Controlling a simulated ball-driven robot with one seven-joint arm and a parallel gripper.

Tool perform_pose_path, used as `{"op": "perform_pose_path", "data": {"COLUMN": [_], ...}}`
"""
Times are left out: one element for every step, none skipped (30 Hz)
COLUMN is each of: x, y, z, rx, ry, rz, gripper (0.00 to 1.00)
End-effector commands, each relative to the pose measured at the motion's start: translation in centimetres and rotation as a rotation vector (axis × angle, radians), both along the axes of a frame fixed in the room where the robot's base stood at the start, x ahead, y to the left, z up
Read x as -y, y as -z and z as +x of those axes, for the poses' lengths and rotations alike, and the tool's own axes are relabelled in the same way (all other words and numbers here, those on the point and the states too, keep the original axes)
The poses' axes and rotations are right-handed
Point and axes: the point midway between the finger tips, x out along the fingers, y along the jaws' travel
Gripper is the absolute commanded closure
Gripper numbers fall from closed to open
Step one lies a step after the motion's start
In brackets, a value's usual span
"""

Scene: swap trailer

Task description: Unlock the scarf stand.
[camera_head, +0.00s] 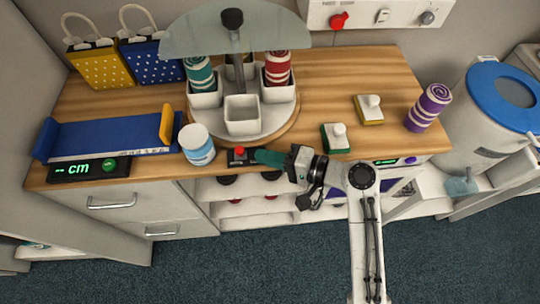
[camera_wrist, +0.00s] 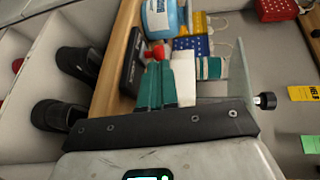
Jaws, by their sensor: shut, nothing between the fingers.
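The scarf stand has a round wooden base (camera_head: 286,128) with white cups (camera_head: 241,115), a central post and a translucent half-disc top (camera_head: 236,28). A teal rolled scarf (camera_head: 200,73) and a red rolled scarf (camera_head: 277,68) stand in two cups; the front cup looks empty. A black box (camera_head: 236,163) with a red knob (camera_head: 239,151) sits at the counter's front edge before the stand. The knob also shows in the wrist view (camera_wrist: 153,50). My gripper (camera_head: 260,156) is shut and empty, its teal fingertips (camera_wrist: 156,70) right beside the knob. I cannot tell if they touch it.
A white-and-blue jar (camera_head: 197,145) stands just left of the box. A blue measuring tray (camera_head: 105,138) lies farther left. Stampers (camera_head: 334,138) and a purple roll (camera_head: 428,108) stand to the right. Open shelves lie under the counter edge.

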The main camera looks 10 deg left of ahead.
Motion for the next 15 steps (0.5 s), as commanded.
{"op": "perform_pose_path", "data": {"x": [-0.1, 0.4, 1.0, 1.4, 1.9, 2.4, 2.8, 3.3, 3.9, 4.4, 4.9, 5.5, 6.0, 6.5, 7.2], "y": [-0.3, -0.1, -0.2, -0.2, -0.3, -0.4, -0.5, -0.6, -0.7, -0.8, -0.9, -1.0, -1.1, -1.2, -1.3], "z": [0.1, 0.0, -0.1, -0.1, -0.2, -0.4, -0.4, -0.5, -0.6, -0.6, -0.8, -0.9, -1.0, -1.0, -1.2], "rx": [0.0, 0.0, 0.001, 0.001, 0.0, 0.0, 0.0, 0.0, 0.0, 0.001, 0.001, 0.001, 0.001, 0.001, 0.001], "ry": [0.0, 0.002, 0.003, 0.003, 0.004, 0.004, 0.004, 0.004, 0.004, 0.007, 0.006, 0.006, 0.005, 0.006, 0.005], "rz": [0.0, 0.0, 0.001, 0.001, 0.001, 0.0, 0.001, 0.001, 0.0, 0.0, 0.0, 0.0, 0.001, 0.001, 0.0], "gripper": [1.0, 1.0, 1.0, 1.0, 1.0, 1.0, 1.0, 1.0, 1.0, 1.0, 1.0, 1.0, 1.0, 1.0, 1.0]}}
